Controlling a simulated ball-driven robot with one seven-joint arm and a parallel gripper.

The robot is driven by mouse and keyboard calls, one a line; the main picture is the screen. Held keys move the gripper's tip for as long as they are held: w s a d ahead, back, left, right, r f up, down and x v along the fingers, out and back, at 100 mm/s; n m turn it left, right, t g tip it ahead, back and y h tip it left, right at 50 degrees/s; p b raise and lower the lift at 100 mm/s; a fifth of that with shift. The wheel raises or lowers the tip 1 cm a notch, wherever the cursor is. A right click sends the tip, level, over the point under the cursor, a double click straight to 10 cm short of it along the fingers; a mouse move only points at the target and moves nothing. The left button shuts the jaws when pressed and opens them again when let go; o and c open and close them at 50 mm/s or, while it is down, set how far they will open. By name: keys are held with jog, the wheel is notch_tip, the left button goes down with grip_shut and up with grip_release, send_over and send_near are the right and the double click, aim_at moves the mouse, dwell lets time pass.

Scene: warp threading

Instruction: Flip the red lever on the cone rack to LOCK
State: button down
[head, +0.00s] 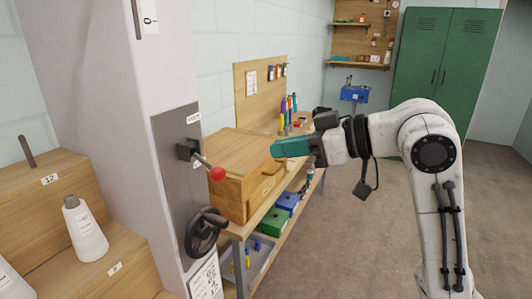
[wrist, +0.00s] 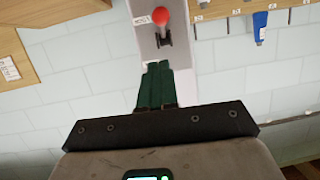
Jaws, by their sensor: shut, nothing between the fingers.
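The red lever (head: 217,173) has a round red knob on a metal rod. It juts out from a dark pivot on a grey panel (head: 172,172) on the white post, pointing right and slightly down in the head view. Small labels sit above and below the pivot, too small to read. My gripper (head: 276,150) has teal fingers, shut and empty, to the right of the knob and apart from it. In the wrist view the closed fingers (wrist: 157,66) point toward the lever, whose red knob (wrist: 160,16) shows just beyond the tips.
A black handwheel (head: 205,232) sits below the lever on the same post. A workbench with a wooden box (head: 232,165) lies behind the lever and my gripper. Open floor is at right.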

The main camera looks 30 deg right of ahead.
jog(key=shift+v, duration=0.95)
jog(key=s+a+f+m+g+h+p, duration=0.1)
jog(key=s+a+f+m+g+h, duration=0.15)
jog(key=f, duration=1.15)
jog(key=s+a+f+m+g+h+p, duration=0.15)
jog(key=s+f+m, duration=0.25)
jog(key=f, duration=1.1)
jog(key=s+d+f+g+h, duration=0.1)
jog(key=s+f+g, duration=0.1)
jog(key=s+f, duration=0.3)
jog(key=s+d+f+m+g+h, duration=0.1)
jog(key=s+f, duration=0.4)
jog(key=s, duration=0.6)
jog(key=s+d+f+g+h, duration=0.3)
jog(key=s+f, duration=0.2)
jog(key=s, duration=0.3)
jog(key=shift+s+f+m, duration=0.15)
jog(key=shift+f+m, duration=0.1)
jog(key=shift+m, duration=0.1)
jog(key=shift+a, duration=0.1)
